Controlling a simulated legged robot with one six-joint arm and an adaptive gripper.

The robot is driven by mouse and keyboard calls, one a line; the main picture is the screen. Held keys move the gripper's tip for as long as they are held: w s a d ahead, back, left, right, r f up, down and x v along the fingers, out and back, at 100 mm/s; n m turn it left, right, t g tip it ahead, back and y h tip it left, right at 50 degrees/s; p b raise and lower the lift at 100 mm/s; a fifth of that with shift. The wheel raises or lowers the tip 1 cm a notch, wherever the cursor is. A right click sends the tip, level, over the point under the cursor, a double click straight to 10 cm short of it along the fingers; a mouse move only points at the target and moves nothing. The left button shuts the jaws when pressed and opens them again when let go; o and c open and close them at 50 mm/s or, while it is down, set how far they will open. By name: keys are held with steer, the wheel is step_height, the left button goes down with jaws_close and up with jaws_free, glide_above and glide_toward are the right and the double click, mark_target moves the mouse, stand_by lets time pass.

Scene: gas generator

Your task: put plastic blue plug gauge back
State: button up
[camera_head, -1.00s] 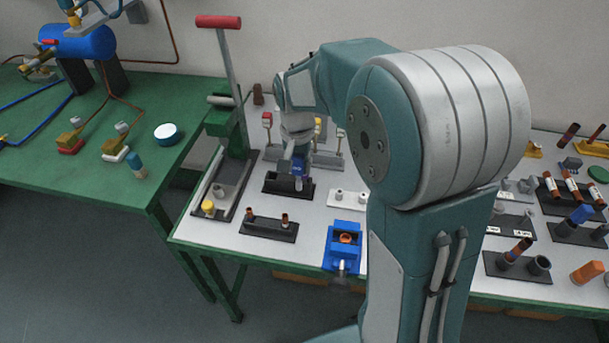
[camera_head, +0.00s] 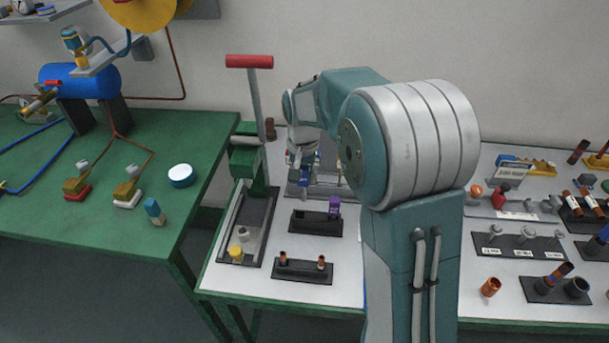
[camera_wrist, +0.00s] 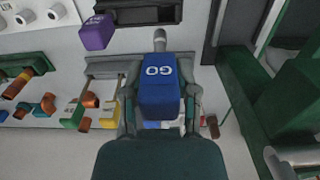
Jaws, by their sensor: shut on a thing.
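My gripper (camera_wrist: 160,105) is shut on the blue plastic plug gauge (camera_wrist: 161,88), a block marked "GO" with a thin metal pin at its far end. In the head view, my gripper (camera_head: 302,168) is beyond the black holder (camera_head: 309,226), partly hidden by my arm. The holder also shows at the top of the wrist view (camera_wrist: 150,14). A purple gauge (camera_head: 335,206) stands upright at the holder's right end; it also shows in the wrist view (camera_wrist: 97,32). The blue gauge is apart from the holder.
A press with a red handle (camera_head: 249,62) stands left of the holder. A black rack (camera_head: 302,271) with two copper pieces sits in front. Small fittings (camera_wrist: 88,100) lie on the left in the wrist view. The right side of the table is crowded.

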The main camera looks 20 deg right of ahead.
steer(key=shift+a+f, duration=0.15)
steer(key=shift+f, duration=0.9)
steer(key=shift+a+f, duration=0.15)
steer(key=shift+f, duration=0.9)
steer(key=shift+a, duration=0.1)
steer(key=shift+a, duration=0.4)
steer(key=shift+d, duration=0.1)
steer(key=shift+f, duration=0.15)
steer(key=shift+f, duration=0.35)
